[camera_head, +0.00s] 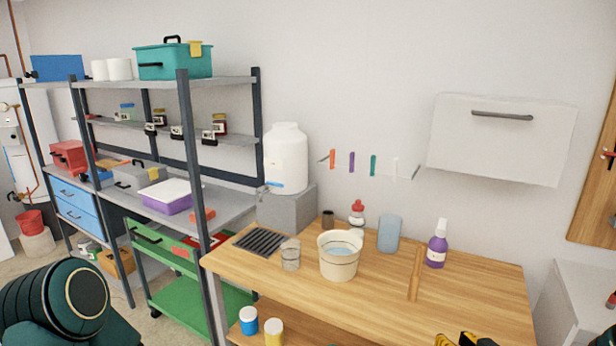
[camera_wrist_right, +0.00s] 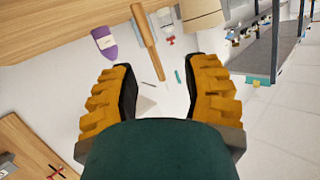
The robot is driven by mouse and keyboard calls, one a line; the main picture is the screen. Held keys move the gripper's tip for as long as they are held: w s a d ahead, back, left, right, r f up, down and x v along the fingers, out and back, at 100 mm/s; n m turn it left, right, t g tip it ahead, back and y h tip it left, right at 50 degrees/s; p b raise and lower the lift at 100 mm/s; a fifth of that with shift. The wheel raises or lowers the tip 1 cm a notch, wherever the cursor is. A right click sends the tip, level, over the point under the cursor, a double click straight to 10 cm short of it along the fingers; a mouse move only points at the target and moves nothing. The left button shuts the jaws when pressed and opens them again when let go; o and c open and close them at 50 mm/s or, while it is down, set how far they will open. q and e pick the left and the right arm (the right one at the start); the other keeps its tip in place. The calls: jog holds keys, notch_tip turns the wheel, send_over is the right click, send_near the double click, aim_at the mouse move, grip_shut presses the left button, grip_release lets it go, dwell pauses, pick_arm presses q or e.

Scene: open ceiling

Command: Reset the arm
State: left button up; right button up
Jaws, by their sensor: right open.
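My right gripper (camera_wrist_right: 160,95) is open and empty in the right wrist view, with its two yellow-orange ridged fingers apart. In the head view only the top of the right gripper (camera_head: 466,340) shows at the bottom edge, in front of the wooden table (camera_head: 480,295). Part of my dark green arm shows at the lower left of the head view. The left gripper's fingers are not seen.
On the table stand a cream bucket (camera_head: 339,262), a glass (camera_head: 290,256), a blue cup (camera_head: 389,233), a wooden rolling pin (camera_head: 415,275) and a purple bottle (camera_head: 437,246). A metal shelf (camera_head: 190,130) is at left. A white cabinet (camera_head: 500,140) hangs above.

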jog(key=s+a+f+m+g, duration=0.1)
jog(key=a+f+g, duration=0.3)
jog(key=a+f, duration=0.4)
jog(key=s+a+f+g, duration=0.4)
jog(key=s+a+f, duration=0.1)
jog(key=s+a, duration=0.3)
jog(key=s+a+f+g, duration=0.5)
jog(key=s+a+f, duration=0.1)
jog(key=s+a, duration=0.2)
jog(key=shift+s+a+m+y, duration=0.25)
jog(key=shift+s+m+y, duration=0.15)
jog(key=shift+s, duration=0.15)
jog(key=shift+f, duration=0.1)
